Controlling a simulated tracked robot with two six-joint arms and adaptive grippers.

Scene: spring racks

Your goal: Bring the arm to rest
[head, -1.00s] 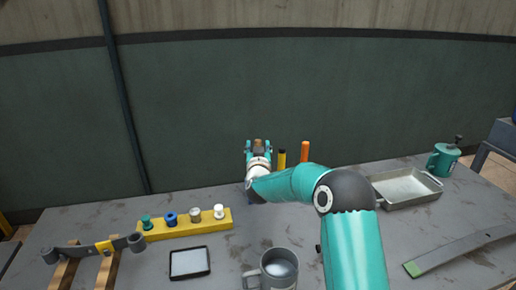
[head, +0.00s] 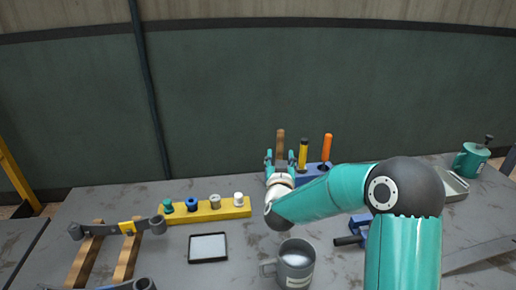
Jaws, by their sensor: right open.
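My right arm reaches in from the lower right of the head view. Its gripper (head: 281,162) is open over the back of the table, beside a blue tool rack (head: 316,173). A brown handle (head: 280,143) shows between or just behind its fingers; I cannot tell if they touch it. A yellow-and-black handle (head: 303,154) and an orange handle (head: 327,148) stand upright in the rack to the right. My left gripper is not in view.
A yellow strip (head: 225,209) with several spools, a black-framed tray (head: 208,248) and a grey mug (head: 295,265) stand left of and below the arm. Wooden bars with a leaf spring (head: 93,230) lie far left. A metal tray (head: 454,188) and teal can (head: 472,158) stand at the right.

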